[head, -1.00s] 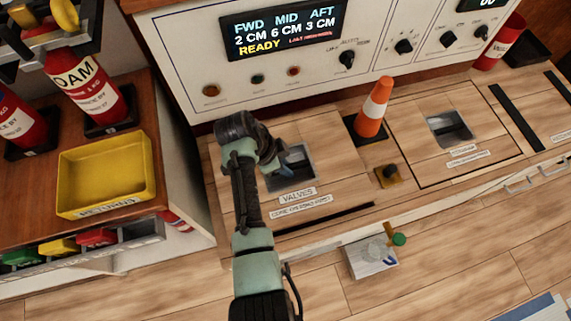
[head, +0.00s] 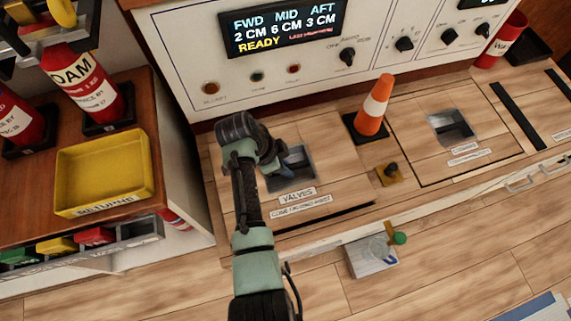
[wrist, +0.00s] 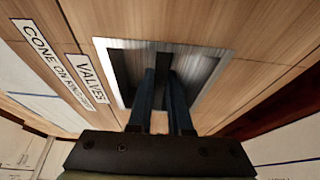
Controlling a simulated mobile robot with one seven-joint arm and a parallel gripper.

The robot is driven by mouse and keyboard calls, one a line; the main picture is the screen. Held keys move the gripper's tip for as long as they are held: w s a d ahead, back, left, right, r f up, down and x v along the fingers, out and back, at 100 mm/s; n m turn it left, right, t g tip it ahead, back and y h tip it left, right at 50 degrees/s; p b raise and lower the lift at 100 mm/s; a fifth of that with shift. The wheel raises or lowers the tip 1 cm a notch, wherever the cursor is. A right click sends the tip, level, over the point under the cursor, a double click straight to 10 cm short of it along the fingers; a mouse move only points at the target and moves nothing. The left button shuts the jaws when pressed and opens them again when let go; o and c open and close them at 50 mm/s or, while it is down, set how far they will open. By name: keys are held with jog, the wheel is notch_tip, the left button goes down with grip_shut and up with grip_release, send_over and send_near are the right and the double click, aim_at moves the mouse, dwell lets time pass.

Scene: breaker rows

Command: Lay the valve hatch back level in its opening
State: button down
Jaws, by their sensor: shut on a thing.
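The valve hatch (head: 325,150) is a wooden panel labelled VALVES, with a second label below about a cone. A dark gap shows along its front edge, so it does not look flush there. My gripper (head: 284,166) is over the hatch's recessed metal pull. In the wrist view, the two blue fingers (wrist: 163,90) reach into the pull (wrist: 213,62) and are close together on its dark bar. The fingertips' contact is partly hidden. The hatch's left edge is partly behind my arm.
An orange cone (head: 373,108) stands on a black base just right of the hatch. A small brass block with a dark knob (head: 390,174) lies near the front edge. A second hatch (head: 440,165) is farther right. The control panel (head: 190,60) rises behind.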

jog(key=shift+w+f+b, duration=0.15)
jog(key=shift+f+b, duration=1.15)
jog(key=shift+f, duration=0.3)
jog(key=c, duration=0.8)
grip_release()
jog(key=shift+o, duration=0.2)
jog(key=shift+s+f, duration=0.25)
jog(key=p+v, duration=0.5)
jog(key=v, duration=0.8)
jog(key=shift+w+r+p, duration=0.1)
jog(key=shift+r+p, duration=0.1)
jog(key=shift+p, duration=0.2)
